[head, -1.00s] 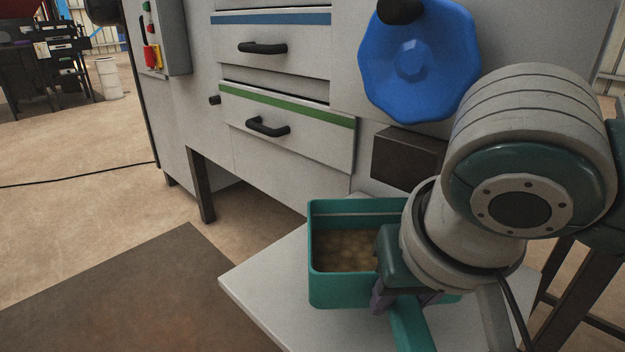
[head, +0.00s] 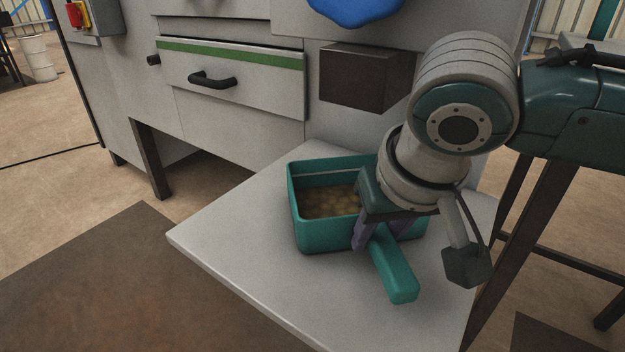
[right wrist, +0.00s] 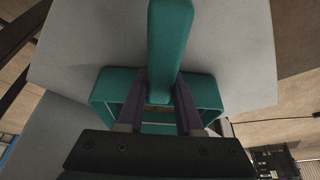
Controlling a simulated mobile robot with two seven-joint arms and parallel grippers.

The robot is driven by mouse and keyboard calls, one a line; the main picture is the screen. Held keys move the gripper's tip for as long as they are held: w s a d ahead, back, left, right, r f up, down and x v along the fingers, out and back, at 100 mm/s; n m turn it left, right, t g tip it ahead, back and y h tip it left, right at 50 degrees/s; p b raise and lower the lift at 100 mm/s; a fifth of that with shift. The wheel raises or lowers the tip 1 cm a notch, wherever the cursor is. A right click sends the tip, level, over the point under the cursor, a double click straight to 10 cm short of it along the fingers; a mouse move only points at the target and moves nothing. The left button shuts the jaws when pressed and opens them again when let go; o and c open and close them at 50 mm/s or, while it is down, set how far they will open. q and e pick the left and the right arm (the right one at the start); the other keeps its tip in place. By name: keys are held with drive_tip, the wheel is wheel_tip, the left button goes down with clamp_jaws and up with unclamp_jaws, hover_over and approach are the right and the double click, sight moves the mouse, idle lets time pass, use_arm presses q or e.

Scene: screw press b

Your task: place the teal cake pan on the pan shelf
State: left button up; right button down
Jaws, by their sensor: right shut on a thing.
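The teal cake pan (head: 315,235) is a deep rectangular pan with a thick handle (head: 395,270) and lumpy tan contents. It is upright over the pan shelf (head: 235,235), a pale grey slab in front of the machine. I cannot tell whether its base touches the slab. My right gripper (head: 380,236) reaches down from the right and is shut on the handle close to the pan wall. The right wrist view shows the two purple fingers (right wrist: 160,85) on either side of the handle (right wrist: 170,40). The arm hides the pan's right part. My left gripper is not in view.
The grey machine (head: 245,135) stands behind the shelf, with a green-striped drawer (head: 240,80), a dark brown block (head: 350,80) and a blue handwheel (head: 355,8). Bare shelf lies left and in front of the pan. A brown floor mat (head: 100,285) is at the lower left.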

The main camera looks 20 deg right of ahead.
drive_tip(key=shift+f, duration=0.1)
drive_tip(key=c, duration=0.6)
unclamp_jaws()
drive_tip(key=shift+o, duration=0.2)
drive_tip(key=shift+r, duration=0.2)
drive_tip(key=p+v, duration=0.6)
drive_tip(key=v, duration=0.5)
drive_tip(key=shift+r, duration=0.3)
drive_tip(key=s+a+f+n+y, duration=0.3)
drive_tip(key=s+a, duration=0.3)
drive_tip(key=s, duration=0.2)
drive_tip(key=s+d+f+g+h, duration=0.1)
drive_tip(key=s+d+f+h, duration=0.1)
drive_tip(key=s+d, duration=0.6)
drive_tip(key=shift+s, duration=0.3)
